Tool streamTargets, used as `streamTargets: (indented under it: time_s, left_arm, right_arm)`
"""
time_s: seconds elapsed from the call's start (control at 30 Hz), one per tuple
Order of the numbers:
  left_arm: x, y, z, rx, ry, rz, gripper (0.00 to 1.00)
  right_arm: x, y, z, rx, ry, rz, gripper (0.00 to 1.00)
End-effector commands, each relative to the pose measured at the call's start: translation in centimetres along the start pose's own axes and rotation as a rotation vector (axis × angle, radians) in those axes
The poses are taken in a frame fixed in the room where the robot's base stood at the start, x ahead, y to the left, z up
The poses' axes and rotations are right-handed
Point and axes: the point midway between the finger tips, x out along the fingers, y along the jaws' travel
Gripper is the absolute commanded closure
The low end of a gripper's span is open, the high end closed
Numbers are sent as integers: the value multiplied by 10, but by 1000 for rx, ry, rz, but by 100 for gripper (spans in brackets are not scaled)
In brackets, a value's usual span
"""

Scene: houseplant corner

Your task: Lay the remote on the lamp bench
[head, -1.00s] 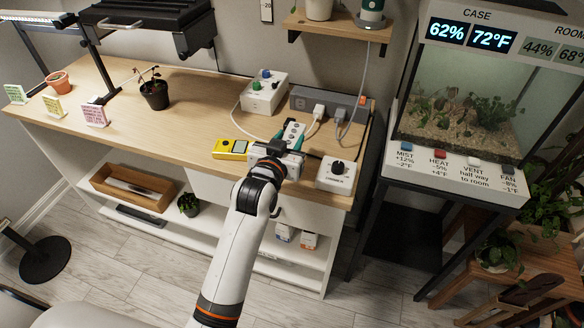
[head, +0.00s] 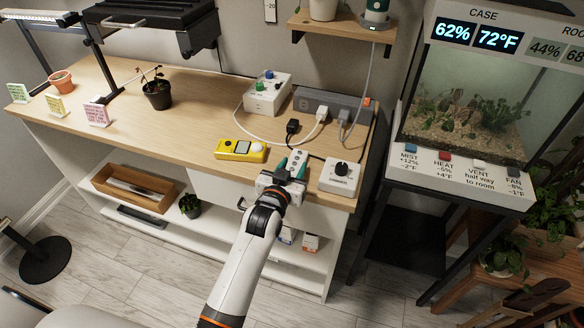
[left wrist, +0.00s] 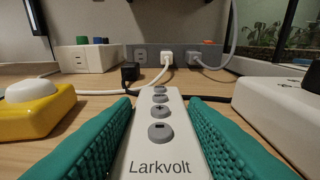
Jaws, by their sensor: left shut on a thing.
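The remote (head: 298,158) is a slim white bar with grey buttons. In the left wrist view the remote (left wrist: 160,140) points away from me and reads "Larkvolt". My left gripper (head: 290,168) is shut on it, with a teal finger along each side; the fingers also show in the left wrist view (left wrist: 158,150). The remote is over the right front part of the wooden lamp bench (head: 195,115). I cannot tell whether its underside touches the wood. My right gripper is not in view.
A yellow meter (head: 240,150) lies left of the remote, and a white box with a black knob (head: 340,176) stands close on its right. A black plug (head: 292,127) and a grey power strip (head: 330,104) are behind. The bench's middle is clear.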

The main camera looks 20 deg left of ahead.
Motion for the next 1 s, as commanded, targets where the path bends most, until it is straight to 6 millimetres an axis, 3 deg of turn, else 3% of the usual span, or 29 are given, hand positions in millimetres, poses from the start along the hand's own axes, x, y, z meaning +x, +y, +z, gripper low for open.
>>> streamTargets:
  time_s: [0.13,0.17,0.27,0.67,1.0]
  left_arm:
    - [0,0,-3,0,0,0,84]
    - [0,0,-2,0,0,0,55]
    - [0,0,-2,0,0,0,39]
    - [-6,0,0,0,0,0,38]
    - [-74,0,-1,1,2,0,38]
  right_arm:
    - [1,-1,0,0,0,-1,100]
    - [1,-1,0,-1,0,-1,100]
    - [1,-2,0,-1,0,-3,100]
    - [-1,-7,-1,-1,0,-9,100]
    - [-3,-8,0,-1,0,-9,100]
